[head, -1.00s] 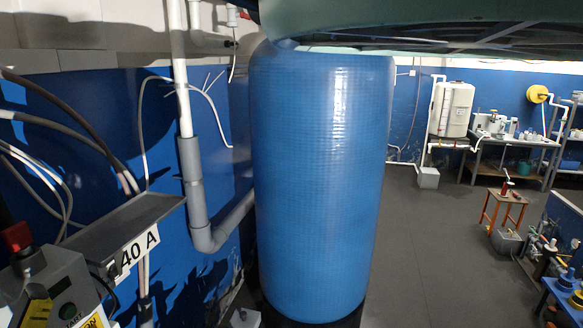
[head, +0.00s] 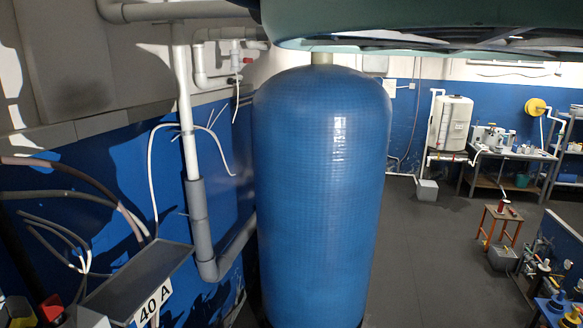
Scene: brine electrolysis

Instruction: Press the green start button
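The green start button is not visible now; it lies outside the lower left of the head view. Only the top of its grey control box (head: 86,318) shows at the bottom edge, with a red knob (head: 50,308) beside it. My gripper is not in view.
A tall blue tank (head: 320,185) fills the middle. Left of it are a grey pipe (head: 197,215), loose cables and a grey tray with a "40 A" label (head: 154,300). An orange stand (head: 500,225) and a workbench (head: 510,155) are right. Dark floor (head: 420,255) between is clear.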

